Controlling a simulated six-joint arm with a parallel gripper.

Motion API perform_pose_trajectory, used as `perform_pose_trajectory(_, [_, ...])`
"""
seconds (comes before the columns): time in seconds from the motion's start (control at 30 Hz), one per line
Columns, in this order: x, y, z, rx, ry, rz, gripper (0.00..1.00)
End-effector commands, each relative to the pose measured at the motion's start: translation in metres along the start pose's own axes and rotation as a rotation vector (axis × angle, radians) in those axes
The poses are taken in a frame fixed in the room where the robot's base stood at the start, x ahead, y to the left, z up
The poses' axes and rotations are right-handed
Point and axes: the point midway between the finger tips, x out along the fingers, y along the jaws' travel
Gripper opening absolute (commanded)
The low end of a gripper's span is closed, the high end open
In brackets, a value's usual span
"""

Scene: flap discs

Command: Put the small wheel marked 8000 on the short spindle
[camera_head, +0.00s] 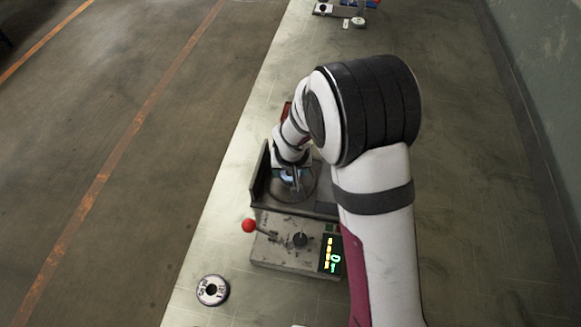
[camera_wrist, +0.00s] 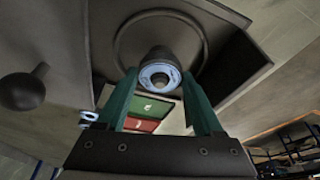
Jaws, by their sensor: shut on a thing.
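My gripper (camera_wrist: 160,82) is shut on a small wheel (camera_wrist: 160,76) with a pale blue ring face and a dark body. Its marking is too small to read. In the head view my gripper (camera_head: 293,178) is low over the round plate (camera_head: 288,195) of a grey machine. In the wrist view the wheel appears over the middle of this round plate (camera_wrist: 122,42). The short spindle cannot be made out, so I cannot tell whether the wheel is around it or above it.
A white, dark-lettered wheel (camera_head: 212,290) lies on the bench at lower left. The machine's panel has a red-ball lever (camera_head: 249,226), a black knob (camera_head: 300,240) and a lit display (camera_head: 331,254). Green (camera_wrist: 150,107) and red (camera_wrist: 141,125) items show between my fingers. Bench at right is clear.

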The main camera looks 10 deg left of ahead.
Motion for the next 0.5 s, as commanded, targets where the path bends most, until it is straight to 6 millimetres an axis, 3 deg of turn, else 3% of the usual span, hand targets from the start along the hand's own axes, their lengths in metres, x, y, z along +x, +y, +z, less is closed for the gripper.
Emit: perform_pose_trajectory(0.5, [0.0091,-0.0001,0.0028,0.0,0.0,-0.001,0.1])
